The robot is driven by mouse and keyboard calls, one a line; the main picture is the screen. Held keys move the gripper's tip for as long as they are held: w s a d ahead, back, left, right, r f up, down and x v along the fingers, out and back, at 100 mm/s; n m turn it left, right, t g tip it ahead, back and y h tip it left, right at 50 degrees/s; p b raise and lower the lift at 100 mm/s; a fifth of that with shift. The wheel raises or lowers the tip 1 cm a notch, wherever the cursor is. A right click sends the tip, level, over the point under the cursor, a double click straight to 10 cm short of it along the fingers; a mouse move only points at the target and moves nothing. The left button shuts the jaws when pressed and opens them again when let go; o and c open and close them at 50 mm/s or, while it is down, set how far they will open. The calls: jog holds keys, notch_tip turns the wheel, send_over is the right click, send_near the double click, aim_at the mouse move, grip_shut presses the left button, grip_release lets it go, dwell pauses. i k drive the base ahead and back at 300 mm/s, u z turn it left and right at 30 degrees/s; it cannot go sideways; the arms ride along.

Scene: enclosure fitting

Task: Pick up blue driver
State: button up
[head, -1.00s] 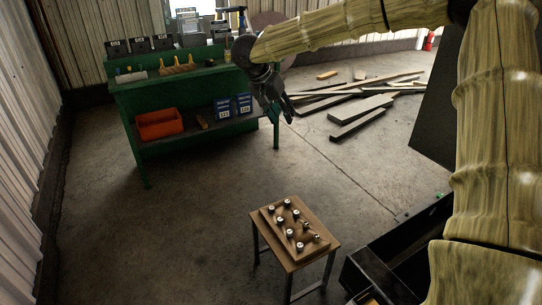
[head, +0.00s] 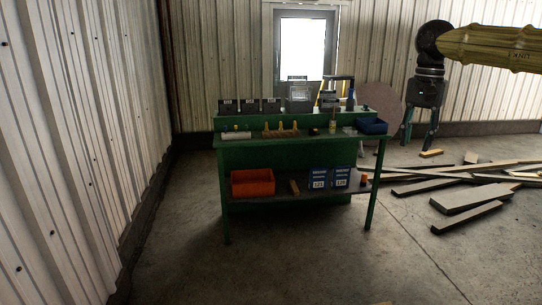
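I cannot make out a blue driver for certain. A small dark, perhaps bluish item (head: 236,128) lies at the left of the green workbench (head: 295,157), just behind a pale roll-like object (head: 237,135). A tall blue tool (head: 351,95) stands at the back right of the bench; its kind is unclear. My gripper (head: 419,139) hangs in the air at the right of the picture, to the right of the bench. Its fingers point down and are spread apart, with nothing between them.
A blue bin (head: 372,126) sits at the bench's right end. Several brush-like tools (head: 281,130) stand mid-bench. An orange bin (head: 252,183) and blue boxes (head: 319,178) are on the lower shelf. Planks (head: 466,198) lie on the floor at right. Floor before the bench is clear.

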aim_at(351, 90)
jog(key=i, duration=4.45)
jog(key=z, duration=2.75)
jog(key=i, duration=3.1)
jog(key=u, duration=0.75)
